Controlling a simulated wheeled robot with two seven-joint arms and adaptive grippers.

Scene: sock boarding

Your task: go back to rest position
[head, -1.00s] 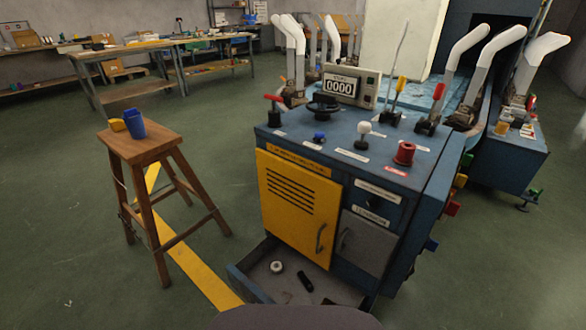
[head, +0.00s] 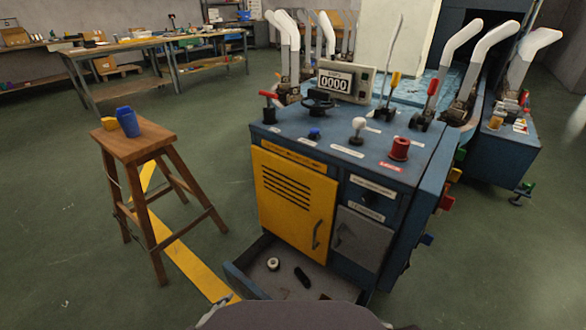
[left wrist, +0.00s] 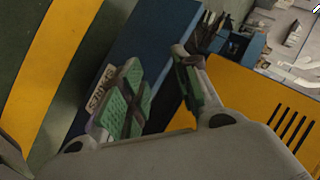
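My left gripper (left wrist: 157,85) shows in the left wrist view with its two green-padded fingers apart and nothing between them. Behind the fingers are the blue front of a drawer (left wrist: 135,52) with a partly hidden label and a yellow door (left wrist: 245,85) with dark slots. In the head view only a small tip, likely of the left gripper (head: 229,299), shows at the bottom edge by the open drawer. My right gripper is not clearly visible in either view.
A blue machine (head: 350,130) with levers, a counter reading 0000 and a yellow door (head: 295,205) stands ahead. Its low drawer (head: 250,283) is open and holds a white roll (head: 273,264) and a black object (head: 302,277).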

